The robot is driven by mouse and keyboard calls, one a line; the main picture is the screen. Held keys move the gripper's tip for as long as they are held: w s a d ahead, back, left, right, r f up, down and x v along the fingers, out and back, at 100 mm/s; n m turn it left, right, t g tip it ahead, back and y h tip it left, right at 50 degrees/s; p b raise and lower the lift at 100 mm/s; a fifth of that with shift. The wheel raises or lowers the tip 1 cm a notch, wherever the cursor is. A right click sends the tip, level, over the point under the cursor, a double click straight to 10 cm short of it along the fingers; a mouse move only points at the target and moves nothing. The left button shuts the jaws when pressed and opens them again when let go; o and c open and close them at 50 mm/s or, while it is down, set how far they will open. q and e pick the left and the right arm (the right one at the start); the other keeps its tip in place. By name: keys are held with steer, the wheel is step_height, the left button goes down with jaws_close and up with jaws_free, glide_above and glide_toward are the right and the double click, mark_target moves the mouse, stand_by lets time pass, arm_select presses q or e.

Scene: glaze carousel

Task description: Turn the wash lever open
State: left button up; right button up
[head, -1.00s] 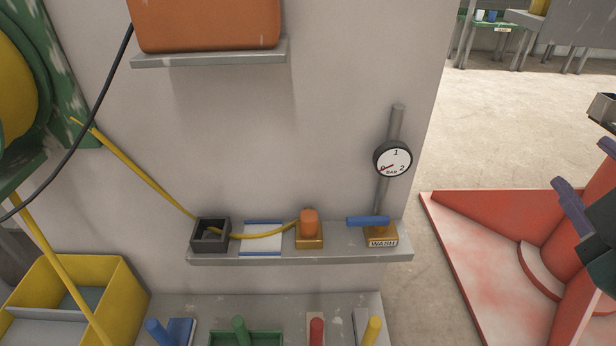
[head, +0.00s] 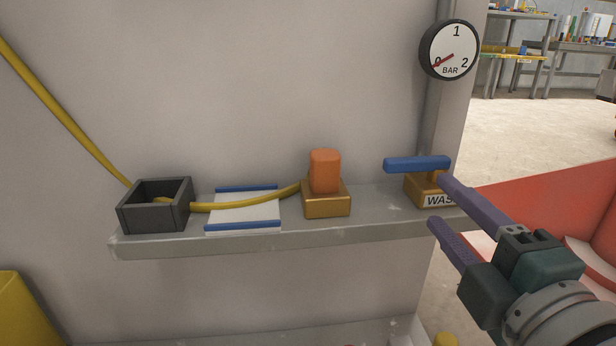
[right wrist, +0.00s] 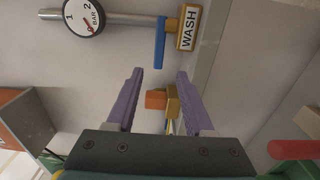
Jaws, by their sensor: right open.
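The blue wash lever (head: 416,163) sits level on top of a brass block labelled WASH (head: 421,189), at the right end of the grey shelf. The lever points left, across the pipe, along the shelf. My right gripper (head: 437,200) is open, its two purple fingers in front of the block. One finger covers part of the block and label in the head view. In the right wrist view the lever (right wrist: 159,44) lies beyond the fingertips, and nothing is between the fingers of the gripper (right wrist: 159,72). My left gripper is not in view.
A gauge (head: 449,50) on the pipe above reads near 0 bar. On the shelf (head: 290,237) stand an orange knob (head: 325,171) on a brass block, a white pad with blue edges (head: 244,209) and a dark open box (head: 154,205). A yellow hose crosses the pad.

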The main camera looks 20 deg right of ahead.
mark_target(409, 168)
steer(key=x, duration=0.9)
steer(key=shift+d+r, duration=0.1)
steer(key=shift+d, duration=0.05)
jaws_close()
stand_by(1.1)
